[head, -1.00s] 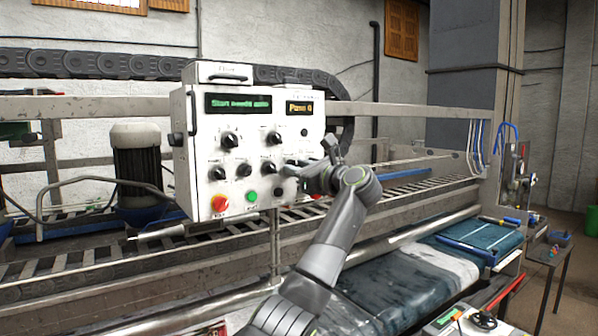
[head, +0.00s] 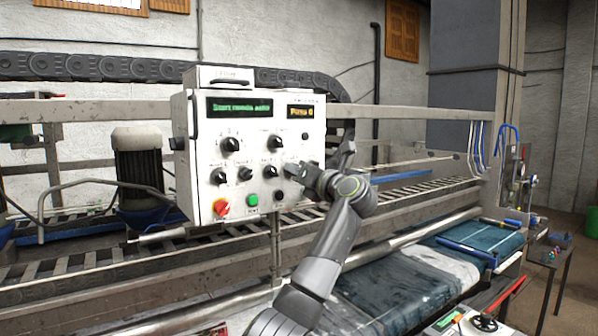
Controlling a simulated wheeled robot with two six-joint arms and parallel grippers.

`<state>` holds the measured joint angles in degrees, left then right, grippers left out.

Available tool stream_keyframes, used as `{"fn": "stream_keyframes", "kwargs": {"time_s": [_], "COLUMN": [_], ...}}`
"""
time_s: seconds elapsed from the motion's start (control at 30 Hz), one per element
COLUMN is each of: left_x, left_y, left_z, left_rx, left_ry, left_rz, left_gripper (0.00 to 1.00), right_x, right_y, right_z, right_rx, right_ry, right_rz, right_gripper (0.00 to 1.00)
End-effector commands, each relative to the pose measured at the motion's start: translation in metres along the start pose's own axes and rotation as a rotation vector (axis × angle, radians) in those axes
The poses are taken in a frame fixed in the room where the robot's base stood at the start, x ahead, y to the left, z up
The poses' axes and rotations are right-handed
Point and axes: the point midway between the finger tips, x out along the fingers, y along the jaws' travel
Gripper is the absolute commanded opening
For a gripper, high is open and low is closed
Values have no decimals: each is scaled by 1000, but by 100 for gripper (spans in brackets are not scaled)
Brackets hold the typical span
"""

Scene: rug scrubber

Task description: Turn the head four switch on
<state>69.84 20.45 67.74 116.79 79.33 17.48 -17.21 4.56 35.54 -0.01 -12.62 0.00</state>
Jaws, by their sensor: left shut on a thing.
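The white control box (head: 205,140) stands in the middle left, with black rotary switches on its front. Two larger switches (head: 231,144) sit above a lower row of smaller ones, which includes a left switch (head: 218,176), one beside it (head: 245,174) and another (head: 270,171). My left gripper (head: 291,171) is at the right end of this lower row, shut on the head four switch. The gripper mostly hides that switch, so its pointer cannot be read. My right gripper is not in view.
Two lit displays (head: 240,107) are above. A roller conveyor (head: 400,187) runs behind my arm.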

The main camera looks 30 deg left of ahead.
Motion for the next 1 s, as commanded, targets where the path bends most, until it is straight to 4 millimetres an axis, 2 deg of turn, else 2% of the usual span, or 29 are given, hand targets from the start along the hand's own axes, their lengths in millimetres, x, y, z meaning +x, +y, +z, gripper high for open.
{"fn": "stream_keyframes", "kwargs": {"time_s": [0.57,0.6,0.73,1.0], "left_x": [0,0,0,0], "left_y": [1,1,0,0], "left_z": [1,1,1,0], "left_rx": [34,34,34,33], "left_ry": [-4,-4,-4,-3], "left_rz": [-2,-2,-2,-2], "left_gripper": [2,28,45,47], "right_x": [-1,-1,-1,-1], "right_y": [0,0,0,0], "right_z": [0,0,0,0], "right_rx": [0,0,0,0], "right_ry": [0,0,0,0], "right_rz": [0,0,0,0], "right_gripper": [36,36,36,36]}}
